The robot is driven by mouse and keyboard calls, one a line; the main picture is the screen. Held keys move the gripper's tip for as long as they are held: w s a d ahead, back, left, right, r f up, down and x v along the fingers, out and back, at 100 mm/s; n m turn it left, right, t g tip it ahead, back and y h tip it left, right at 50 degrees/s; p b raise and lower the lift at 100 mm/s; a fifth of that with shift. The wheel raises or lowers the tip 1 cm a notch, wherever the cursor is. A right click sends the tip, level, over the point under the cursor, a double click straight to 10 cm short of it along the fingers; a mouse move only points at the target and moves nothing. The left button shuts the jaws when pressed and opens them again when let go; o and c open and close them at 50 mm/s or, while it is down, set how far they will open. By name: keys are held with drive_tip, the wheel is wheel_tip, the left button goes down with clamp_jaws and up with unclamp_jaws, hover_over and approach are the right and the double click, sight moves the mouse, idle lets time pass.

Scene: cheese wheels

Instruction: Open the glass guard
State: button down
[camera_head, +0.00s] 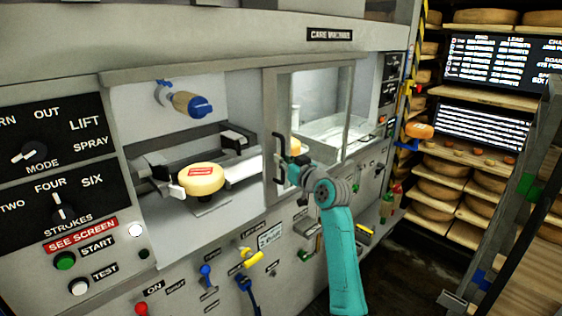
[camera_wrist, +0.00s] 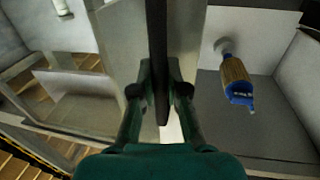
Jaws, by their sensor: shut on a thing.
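The glass guard (camera_head: 318,112) is a clear pane in a grey metal frame on the machine front. It stands over the right part of the machine's opening, and the left part is uncovered. Its upright handle (camera_head: 279,150) is on the left post of the frame. My gripper (camera_head: 287,168) is at this handle. In the wrist view, the handle is a dark upright bar (camera_wrist: 157,45) between the two fingers of my gripper (camera_wrist: 160,95), which are shut on it. The fingers hide part of the handle.
A cheese wheel with a red label (camera_head: 202,180) sits in the uncovered bay. A blue-capped wooden-handled tool (camera_head: 187,101) is on the back wall, also in the wrist view (camera_wrist: 238,82). Knobs and levers (camera_head: 250,259) stick out below the opening. Cheese shelves (camera_head: 480,175) stand at right.

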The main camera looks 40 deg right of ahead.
drive_tip(key=c, duration=1.2)
unclamp_jaws()
drive_tip(key=s, duration=0.4)
drive_tip(key=s+a, duration=0.1)
drive_tip(key=s, duration=0.3)
drive_tip(key=s+a, duration=0.1)
drive_tip(key=s, duration=0.2)
drive_tip(key=shift+s+a, duration=0.2)
drive_tip(key=shift+s, duration=0.2)
